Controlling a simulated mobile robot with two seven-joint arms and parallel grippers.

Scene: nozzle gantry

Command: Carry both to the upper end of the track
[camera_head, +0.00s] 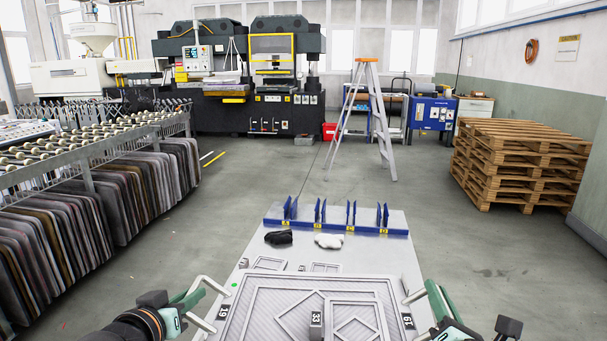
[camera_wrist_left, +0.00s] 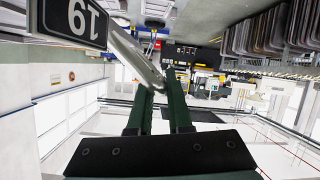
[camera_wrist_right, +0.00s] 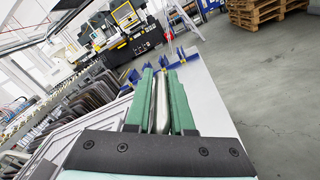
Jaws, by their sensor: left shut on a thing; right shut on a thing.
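A grey patterned panel (camera_head: 262,306) lies at the near end of a light board (camera_head: 395,255). A metal handle (camera_head: 212,284) stands out at its left side and another (camera_head: 413,297) at its right. My left gripper (camera_head: 195,298) is shut on the left handle; the left wrist view shows the bar (camera_wrist_left: 138,60) running to the fingertips (camera_wrist_left: 160,80). My right gripper (camera_head: 431,290) is shut on the right handle, whose bar (camera_wrist_right: 161,103) shows between the green fingers (camera_wrist_right: 162,75). Dark number tags sit by both handles; the left tag (camera_wrist_left: 75,20) also shows in the left wrist view.
A blue rail (camera_head: 335,225) with upright blue fins and yellow tags crosses the board's far end. A black lump (camera_head: 278,237) and a white lump (camera_head: 329,241) lie before it. A block tagged 33 (camera_head: 316,325) stands on the panel. Roller racks (camera_head: 90,145) stand left; pallets (camera_head: 520,165) right.

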